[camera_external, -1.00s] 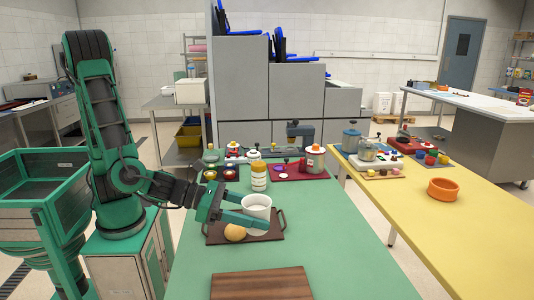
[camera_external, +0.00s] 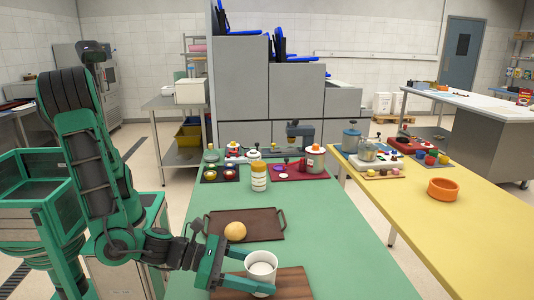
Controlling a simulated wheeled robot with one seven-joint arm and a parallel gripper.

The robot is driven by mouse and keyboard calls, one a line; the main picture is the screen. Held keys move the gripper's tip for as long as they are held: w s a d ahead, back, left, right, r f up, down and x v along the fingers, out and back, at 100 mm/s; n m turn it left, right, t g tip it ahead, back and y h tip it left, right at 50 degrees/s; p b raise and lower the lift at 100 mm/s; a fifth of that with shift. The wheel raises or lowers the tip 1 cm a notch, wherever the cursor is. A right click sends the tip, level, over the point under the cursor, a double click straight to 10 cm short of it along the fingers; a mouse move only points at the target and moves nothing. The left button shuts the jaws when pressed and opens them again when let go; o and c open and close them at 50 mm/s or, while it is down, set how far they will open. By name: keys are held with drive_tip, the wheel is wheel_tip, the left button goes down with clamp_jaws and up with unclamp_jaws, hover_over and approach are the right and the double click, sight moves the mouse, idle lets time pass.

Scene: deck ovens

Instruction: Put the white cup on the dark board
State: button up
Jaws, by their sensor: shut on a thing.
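The white cup (camera_external: 261,269) is upright between the fingers of my gripper (camera_external: 249,274), which is shut on it. In the picture the cup overlaps the dark wooden board (camera_external: 292,284) at the near end of the green table. I cannot tell whether the cup's base touches the board or is slightly above it. The gripper reaches in from the left and covers the board's left part.
A brown tray (camera_external: 265,225) with a round tan bun (camera_external: 235,232) lies just behind the board. The green table (camera_external: 355,255) is clear to the right of the board.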

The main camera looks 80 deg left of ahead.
drive_tip(key=shift+f, duration=0.7)
drive_tip(key=o, duration=1.1)
drive_tip(key=shift+f, duration=0.1)
drive_tip(key=shift+o, duration=0.2)
